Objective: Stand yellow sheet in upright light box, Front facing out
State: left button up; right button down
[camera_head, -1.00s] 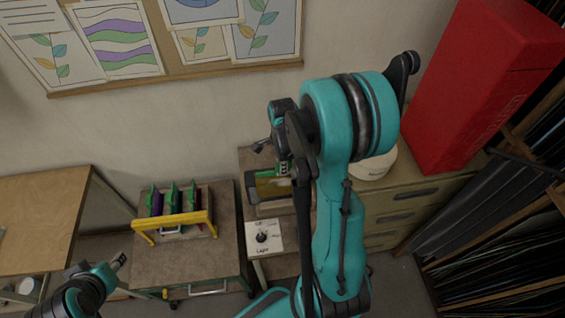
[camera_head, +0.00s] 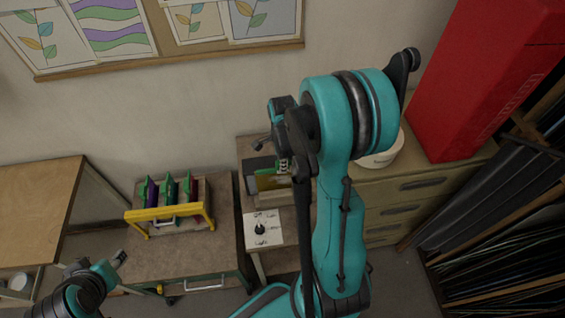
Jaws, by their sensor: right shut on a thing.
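The yellow sheet (camera_head: 270,183) is small in view, a yellow-olive panel with a green part at its upper edge. It stands roughly upright in front of the dark, pale-edged light box (camera_head: 257,165) on the wooden counter. My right gripper (camera_head: 283,166) is shut on the sheet's green part, reaching down from above. My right arm hides the right side of the box and sheet, so I cannot tell whether the sheet is seated or which face is out. My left gripper (camera_head: 119,259) is at lower left, away from these things; its jaws are too small to read.
A rack with a yellow front bar (camera_head: 165,211) holds several green-topped sheets on a cart (camera_head: 180,262). A white switch panel with a dark knob (camera_head: 261,229) sits before the box. A tall red case (camera_head: 480,80) stands at right, a white round container (camera_head: 383,155) beside my arm.

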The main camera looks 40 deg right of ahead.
jog(key=shift+w+d+f+b, duration=0.15)
jog(key=shift+w+f+b, duration=0.1)
jog(key=shift+b, duration=0.15)
dwell(0.3)
jog(key=c, duration=1.3)
grip_release()
jog(key=shift+w, duration=0.1)
jog(key=shift+w+d+f, duration=0.1)
jog(key=o, duration=0.5)
jog(key=shift+o, duration=0.2)
